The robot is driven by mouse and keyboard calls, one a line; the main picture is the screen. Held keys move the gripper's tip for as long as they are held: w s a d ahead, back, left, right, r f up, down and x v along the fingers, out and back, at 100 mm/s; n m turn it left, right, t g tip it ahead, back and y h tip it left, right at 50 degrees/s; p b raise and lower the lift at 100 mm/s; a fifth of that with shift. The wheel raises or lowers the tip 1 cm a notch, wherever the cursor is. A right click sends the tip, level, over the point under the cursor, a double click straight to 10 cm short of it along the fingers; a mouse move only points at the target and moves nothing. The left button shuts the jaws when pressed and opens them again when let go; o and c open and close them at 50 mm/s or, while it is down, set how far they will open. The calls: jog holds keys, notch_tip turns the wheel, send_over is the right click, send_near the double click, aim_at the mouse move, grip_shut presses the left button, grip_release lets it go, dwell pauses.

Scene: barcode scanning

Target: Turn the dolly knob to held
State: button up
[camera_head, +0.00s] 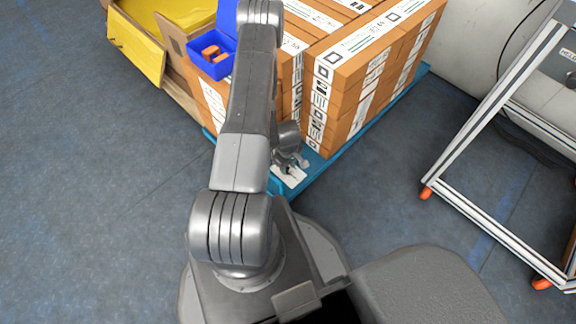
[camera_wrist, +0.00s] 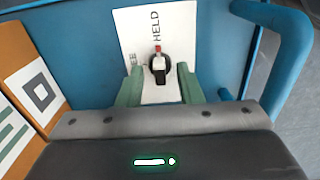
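The knob (camera_wrist: 159,66) is small and black with a red pointer tip, on a white label plate (camera_wrist: 181,22) fixed to the blue dolly (camera_wrist: 85,45). The red tip points up in the wrist view, toward the word HELD. A partly hidden word ending in "EE" is at the plate's left. My gripper (camera_wrist: 160,71) is open, its green fingers on either side of the knob with a gap to each side. In the head view, my gripper (camera_head: 291,164) is down at the dolly's near corner, over the white plate (camera_head: 293,179); the knob cannot be made out there.
Orange-brown boxes (camera_head: 350,75) are stacked on the dolly. A blue bin (camera_head: 211,58) and a yellow box (camera_head: 137,48) are at the upper left. A metal frame cart (camera_head: 480,125) stands at the right. A blue handle bar (camera_wrist: 290,60) is right of the plate. Floor at left is clear.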

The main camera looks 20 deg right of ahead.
aim_at(288, 168)
notch_tip(288, 168, up, 14)
jog(key=p, duration=0.7)
jog(key=shift+p, duration=0.4)
jog(key=shift+f, duration=0.15)
notch_tip(288, 168, down, 14)
jog(key=b, duration=0.8)
jog(key=shift+r, duration=0.2)
